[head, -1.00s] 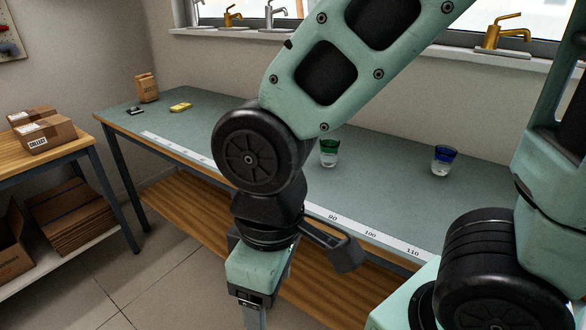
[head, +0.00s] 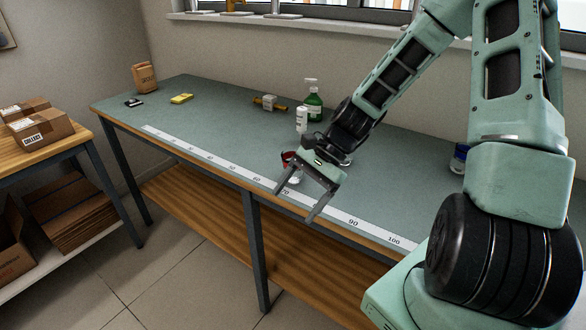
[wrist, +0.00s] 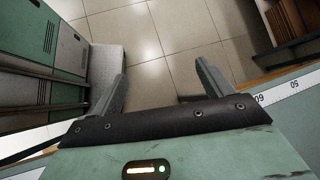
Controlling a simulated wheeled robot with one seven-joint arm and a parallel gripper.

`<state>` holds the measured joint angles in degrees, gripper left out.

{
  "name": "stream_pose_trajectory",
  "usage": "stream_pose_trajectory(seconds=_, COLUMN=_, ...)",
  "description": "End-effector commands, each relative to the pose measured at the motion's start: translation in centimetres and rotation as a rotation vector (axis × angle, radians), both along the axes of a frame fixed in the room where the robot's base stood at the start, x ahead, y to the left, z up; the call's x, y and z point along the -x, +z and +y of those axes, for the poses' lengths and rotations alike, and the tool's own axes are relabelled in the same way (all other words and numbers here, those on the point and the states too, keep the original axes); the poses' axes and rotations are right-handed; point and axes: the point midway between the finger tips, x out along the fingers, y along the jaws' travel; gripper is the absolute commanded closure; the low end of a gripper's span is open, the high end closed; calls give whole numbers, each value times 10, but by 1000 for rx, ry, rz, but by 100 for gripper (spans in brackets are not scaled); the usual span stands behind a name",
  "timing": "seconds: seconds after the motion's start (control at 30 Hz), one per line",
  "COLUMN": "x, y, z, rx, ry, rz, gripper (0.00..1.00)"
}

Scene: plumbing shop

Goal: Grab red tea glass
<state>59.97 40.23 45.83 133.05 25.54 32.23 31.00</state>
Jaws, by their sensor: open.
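The red tea glass (head: 286,157) stands on the workbench in the head view, red at the top with a clear lower part. It is partly hidden behind my gripper (head: 295,206). My gripper is open and empty, its two fingers pointing down toward the bench's front edge, nearer to the camera than the glass. In the wrist view, my gripper (wrist: 160,78) has its fingers spread over floor tiles, and no glass shows there.
The blue glass (head: 459,155) stands at the right, partly behind my arm. A green bottle (head: 313,103) and a white bottle (head: 302,119) stand behind the red glass. A measuring strip (head: 230,173) runs along the bench's front edge. The bench's left part (head: 205,125) is mostly clear.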

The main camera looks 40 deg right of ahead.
Motion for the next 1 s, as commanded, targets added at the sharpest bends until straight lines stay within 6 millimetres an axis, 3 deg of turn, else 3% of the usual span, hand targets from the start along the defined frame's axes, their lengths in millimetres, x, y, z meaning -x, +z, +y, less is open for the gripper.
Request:
stream_pose_trajectory(seconds=0.03, x=-7, y=0, z=-20, rx=-56, ry=-119, rz=21, gripper=21)
stream_pose_trajectory(seconds=0.3, x=-27, y=11, z=-123, rx=-335, ry=-651, rz=81, gripper=21)
stream_pose_trajectory(seconds=0.5, x=-25, y=20, z=-180, rx=-481, ry=-885, rz=84, gripper=21)
stream_pose_trajectory(seconds=0.6, x=-23, y=22, z=-193, rx=-516, ry=-936, rz=82, gripper=21)
stream_pose_trajectory(seconds=0.7, x=-28, y=20, z=-193, rx=-529, ry=-953, rz=82, gripper=21)
stream_pose_trajectory(seconds=1.0, x=-67, y=-2, z=-154, rx=-531, ry=-949, rz=85, gripper=21)
